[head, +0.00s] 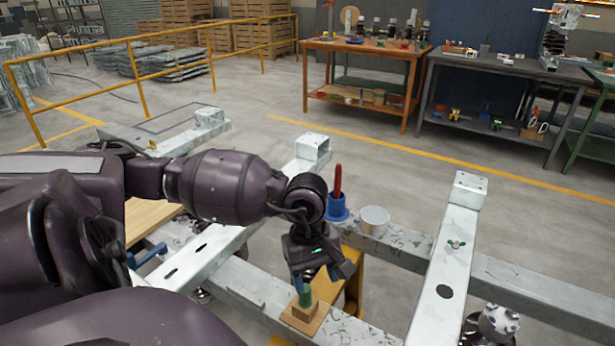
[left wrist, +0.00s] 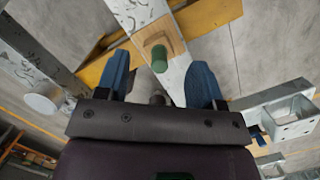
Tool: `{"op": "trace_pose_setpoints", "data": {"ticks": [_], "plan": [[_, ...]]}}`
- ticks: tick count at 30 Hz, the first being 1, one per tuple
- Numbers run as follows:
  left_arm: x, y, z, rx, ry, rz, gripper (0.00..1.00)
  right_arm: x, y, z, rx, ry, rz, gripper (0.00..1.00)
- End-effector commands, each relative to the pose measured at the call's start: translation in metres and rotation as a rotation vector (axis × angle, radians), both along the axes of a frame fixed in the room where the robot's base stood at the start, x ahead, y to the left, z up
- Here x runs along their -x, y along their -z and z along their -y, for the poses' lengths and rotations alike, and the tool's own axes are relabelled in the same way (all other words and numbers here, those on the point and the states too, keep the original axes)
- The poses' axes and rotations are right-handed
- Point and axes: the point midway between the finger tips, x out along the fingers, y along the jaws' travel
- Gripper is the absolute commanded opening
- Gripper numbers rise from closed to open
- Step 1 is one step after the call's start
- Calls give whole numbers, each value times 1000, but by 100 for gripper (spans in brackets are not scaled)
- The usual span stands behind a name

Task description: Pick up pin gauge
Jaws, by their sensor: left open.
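The pin gauge looks to be the short green cylinder (head: 305,297) standing upright in a small wooden block (head: 304,313) on the pale metal frame. It also shows in the left wrist view (left wrist: 159,57), in front of the open jaws. My left gripper (head: 323,279) is just above and beside it in the head view, pointing down, with its jaws open. In the left wrist view its two blue fingers (left wrist: 161,78) are spread apart with nothing held between them. I cannot tell the exact gap to the green cylinder. My right gripper is not in view.
A blue cup (head: 337,213) holding a red-handled item and a white cup (head: 374,221) stand on the frame behind the gripper. A frame beam (head: 440,285) runs to the right. Workbenches (head: 368,50) and a yellow railing (head: 130,40) stand farther back across open floor.

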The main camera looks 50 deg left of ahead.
Motion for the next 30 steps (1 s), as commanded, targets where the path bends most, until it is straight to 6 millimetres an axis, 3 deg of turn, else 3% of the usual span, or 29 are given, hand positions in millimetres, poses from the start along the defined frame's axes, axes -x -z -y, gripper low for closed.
{"op": "trace_pose_setpoints", "data": {"ticks": [3, 7, 15, 23, 30], "plan": [[-9, -9, -26, -146, 76, 44, 62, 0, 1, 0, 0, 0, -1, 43], [-12, -7, -37, -207, 105, 56, 62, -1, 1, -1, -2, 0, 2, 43], [-12, 30, -37, -210, 104, 55, 62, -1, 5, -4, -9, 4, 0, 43], [-12, 46, -37, -210, 103, 58, 62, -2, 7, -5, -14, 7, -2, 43], [-6, 78, -36, -207, 104, 55, 62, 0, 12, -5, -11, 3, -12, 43]]}}
